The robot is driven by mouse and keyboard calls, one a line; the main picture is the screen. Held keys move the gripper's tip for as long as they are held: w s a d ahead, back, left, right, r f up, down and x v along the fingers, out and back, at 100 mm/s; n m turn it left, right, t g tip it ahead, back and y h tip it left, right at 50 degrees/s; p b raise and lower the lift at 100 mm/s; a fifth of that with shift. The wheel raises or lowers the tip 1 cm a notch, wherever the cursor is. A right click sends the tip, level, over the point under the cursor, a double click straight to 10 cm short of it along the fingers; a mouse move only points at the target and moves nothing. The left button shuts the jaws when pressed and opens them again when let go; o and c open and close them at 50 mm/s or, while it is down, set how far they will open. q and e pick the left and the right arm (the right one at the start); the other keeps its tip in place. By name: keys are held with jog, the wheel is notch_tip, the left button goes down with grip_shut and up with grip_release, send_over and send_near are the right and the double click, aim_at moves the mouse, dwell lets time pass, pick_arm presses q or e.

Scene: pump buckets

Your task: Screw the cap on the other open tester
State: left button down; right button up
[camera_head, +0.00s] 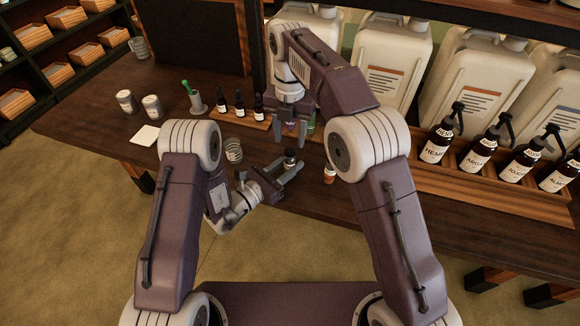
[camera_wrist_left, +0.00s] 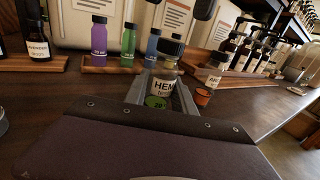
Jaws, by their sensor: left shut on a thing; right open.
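My left gripper (camera_head: 284,175) is shut on a small tester bottle (camera_head: 290,163), upright just above or on the table; I cannot tell which. My right gripper (camera_head: 289,138) is open, pointing down above and behind the held tester. Whether anything is between its fingers is unclear. A second tester (camera_head: 329,174) with an orange sticker stands to the right; it also shows in the left wrist view (camera_wrist_left: 207,82). Its top is too small to judge.
Purple (camera_wrist_left: 99,42), green (camera_wrist_left: 129,44) and blue (camera_wrist_left: 152,46) bottles stand on a wooden rack behind. Dark dropper bottles (camera_head: 240,105) are at left, pump bottles (camera_head: 437,143) at right. A glass jar (camera_head: 233,151) stands left of my left gripper. Large white jugs (camera_head: 390,65) line the back.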

aim_at(290, 151)
jog(key=shift+f, duration=2.1)
